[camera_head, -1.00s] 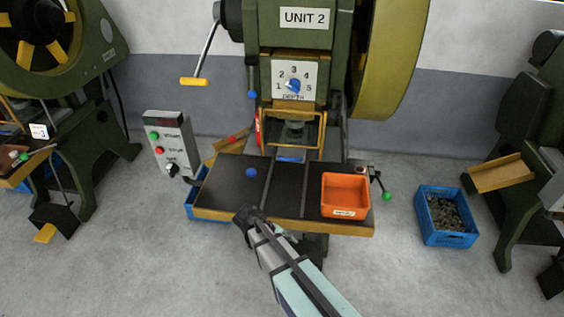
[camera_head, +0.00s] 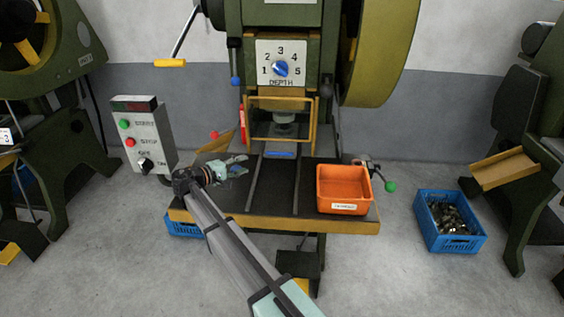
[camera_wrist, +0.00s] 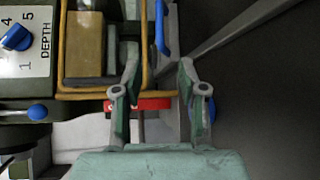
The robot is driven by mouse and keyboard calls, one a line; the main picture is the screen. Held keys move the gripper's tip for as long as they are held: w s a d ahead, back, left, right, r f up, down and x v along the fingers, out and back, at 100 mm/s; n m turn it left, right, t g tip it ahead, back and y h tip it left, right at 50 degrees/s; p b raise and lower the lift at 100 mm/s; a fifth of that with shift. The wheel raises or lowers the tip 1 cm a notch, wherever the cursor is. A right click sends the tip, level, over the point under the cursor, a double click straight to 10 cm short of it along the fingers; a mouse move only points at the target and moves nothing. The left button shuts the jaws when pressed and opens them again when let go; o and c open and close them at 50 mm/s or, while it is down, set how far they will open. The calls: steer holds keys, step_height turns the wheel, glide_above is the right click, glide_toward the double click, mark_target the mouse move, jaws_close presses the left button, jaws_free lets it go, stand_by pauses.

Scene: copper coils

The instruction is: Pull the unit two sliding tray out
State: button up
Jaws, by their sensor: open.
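The unit two press (camera_head: 283,45) stands at the centre, with dark rails (camera_head: 254,183) running along its table. A blue piece (camera_head: 280,154) lies between the rails under the press opening; it looks like the sliding tray's front or handle. A blue bar (camera_wrist: 161,28) shows near the rail in the wrist view, probably the same part. My gripper (camera_head: 243,167) is open and empty, above the left part of the table, left of the rails and apart from the blue piece. In the wrist view my fingers (camera_wrist: 160,60) partly hide a blue round knob (camera_wrist: 205,112).
An orange bin (camera_head: 343,189) stands on the table's right side, near a green-knobbed lever (camera_head: 390,186). A control box (camera_head: 145,137) stands at the left. A yellow-handled lever (camera_head: 170,63) hangs upper left. A blue crate (camera_head: 449,222) sits on the floor at right.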

mark_target(276, 154)
steer(key=shift+w+d, duration=0.2)
steer(key=shift+d, duration=0.05)
steer(key=p+x, duration=0.1)
steer(key=x, duration=1.5)
steer(key=shift+w+d, duration=0.2)
steer(key=shift+d, duration=0.05)
steer(key=shift+c, duration=0.3)
jaws_close()
